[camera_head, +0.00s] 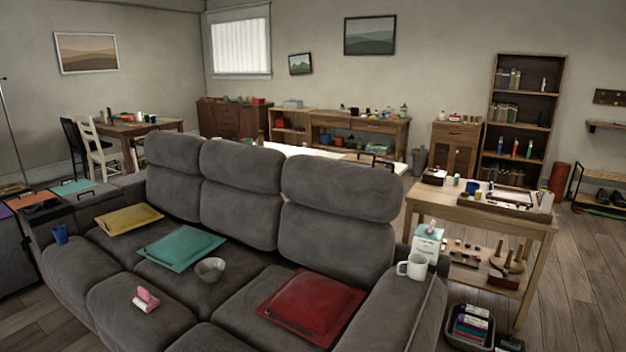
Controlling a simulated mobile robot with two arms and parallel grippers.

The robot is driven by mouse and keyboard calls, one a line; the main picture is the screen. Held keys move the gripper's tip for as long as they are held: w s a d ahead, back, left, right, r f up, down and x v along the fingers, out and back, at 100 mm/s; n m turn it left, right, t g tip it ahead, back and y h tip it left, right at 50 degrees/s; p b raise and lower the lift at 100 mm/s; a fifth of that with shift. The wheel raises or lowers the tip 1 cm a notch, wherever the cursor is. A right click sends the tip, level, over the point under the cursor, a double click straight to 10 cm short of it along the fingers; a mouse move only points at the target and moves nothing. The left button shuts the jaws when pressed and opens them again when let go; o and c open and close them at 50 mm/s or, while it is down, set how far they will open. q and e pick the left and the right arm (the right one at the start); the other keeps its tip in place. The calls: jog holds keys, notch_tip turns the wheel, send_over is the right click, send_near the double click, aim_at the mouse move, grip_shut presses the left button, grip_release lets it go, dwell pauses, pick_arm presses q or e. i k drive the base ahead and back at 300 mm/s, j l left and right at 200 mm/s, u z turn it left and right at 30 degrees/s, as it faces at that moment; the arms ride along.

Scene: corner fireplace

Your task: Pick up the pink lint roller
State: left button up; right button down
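A small pink and white object (146,299), which looks like the pink lint roller, lies on the front left seat of the grey sofa (110,300). Neither of my grippers shows in the head view.
A white mug (412,266) stands on the right armrest, a blue cup (60,234) on the left. A wooden table (478,211) stands right.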

aim_at(143, 295)
jog(key=u, duration=1.25)
